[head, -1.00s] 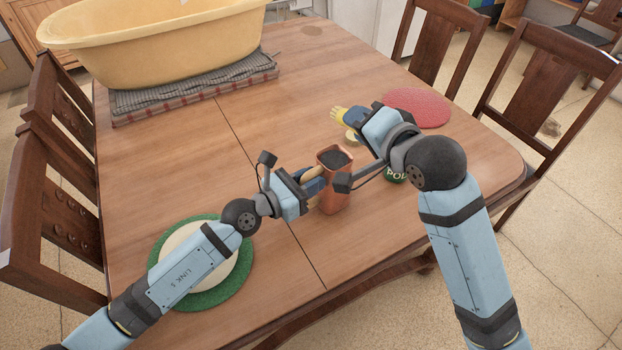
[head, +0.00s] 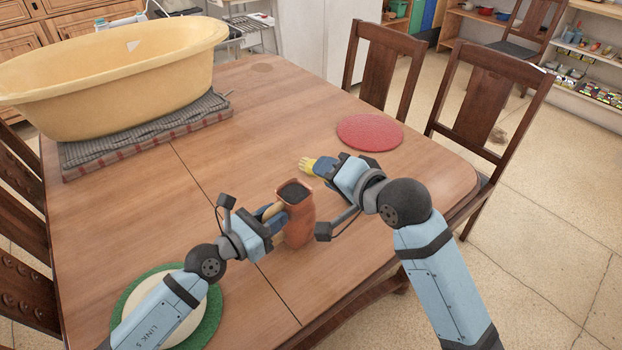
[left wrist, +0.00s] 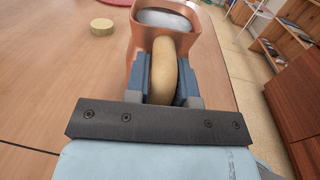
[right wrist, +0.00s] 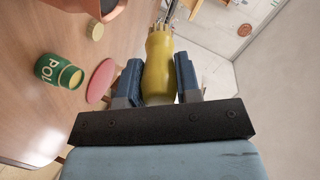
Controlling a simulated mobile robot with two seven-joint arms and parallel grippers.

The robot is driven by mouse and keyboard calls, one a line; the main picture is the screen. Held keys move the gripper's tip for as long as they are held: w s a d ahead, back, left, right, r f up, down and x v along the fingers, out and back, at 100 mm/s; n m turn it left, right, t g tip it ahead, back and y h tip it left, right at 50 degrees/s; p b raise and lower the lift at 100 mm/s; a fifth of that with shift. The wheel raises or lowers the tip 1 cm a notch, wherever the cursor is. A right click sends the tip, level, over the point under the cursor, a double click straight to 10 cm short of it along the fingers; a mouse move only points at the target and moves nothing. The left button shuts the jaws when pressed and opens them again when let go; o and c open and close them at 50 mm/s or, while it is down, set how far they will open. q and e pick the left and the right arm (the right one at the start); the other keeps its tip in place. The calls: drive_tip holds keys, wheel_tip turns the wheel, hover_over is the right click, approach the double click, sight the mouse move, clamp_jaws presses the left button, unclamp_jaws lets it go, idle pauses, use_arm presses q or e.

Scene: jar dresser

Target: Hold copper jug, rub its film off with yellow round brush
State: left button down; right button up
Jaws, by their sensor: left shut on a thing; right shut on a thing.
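The copper jug (head: 300,227) is near the table's front edge, upright or nearly so, its dark opening facing up. I cannot tell whether its base touches the table. My left gripper (head: 276,211) is shut on its tan handle (left wrist: 164,68); its rim and grey inside show in the left wrist view. The yellow round brush (right wrist: 158,72) is held in my right gripper (right wrist: 158,85), with its bristle end pointing away from the fingers. In the head view the brush (head: 308,165) is just behind and above the jug's opening, apart from it. The film is not clearly visible.
A red mat (head: 370,132) lies behind my right gripper. A green mat (head: 208,325) is under my left forearm. A yellow tub (head: 110,80) fills the back left on folded cloth.

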drive_tip(key=shift+n+g, duration=0.3)
drive_tip(key=shift+g, duration=0.2)
drive_tip(key=s+d+f, duration=0.1)
drive_tip(key=s+f, duration=0.1)
drive_tip(key=f, duration=0.3)
drive_tip(key=s+d+f, duration=0.1)
drive_tip(key=s+f, duration=0.2)
drive_tip(key=f, duration=0.3)
drive_tip(key=s+d+f, duration=0.1)
drive_tip(key=s+f, duration=0.1)
drive_tip(key=f, duration=0.4)
drive_tip(key=shift+s+d, duration=0.2)
drive_tip(key=shift+s, duration=0.15)
drive_tip(key=shift+w+a+y, duration=0.3)
drive_tip(key=shift+w+a, duration=0.85)
drive_tip(key=shift+w, duration=0.15)
drive_tip(key=shift+w+a, duration=0.35)
drive_tip(key=shift+w, duration=0.05)
drive_tip(key=shift+f, duration=0.1)
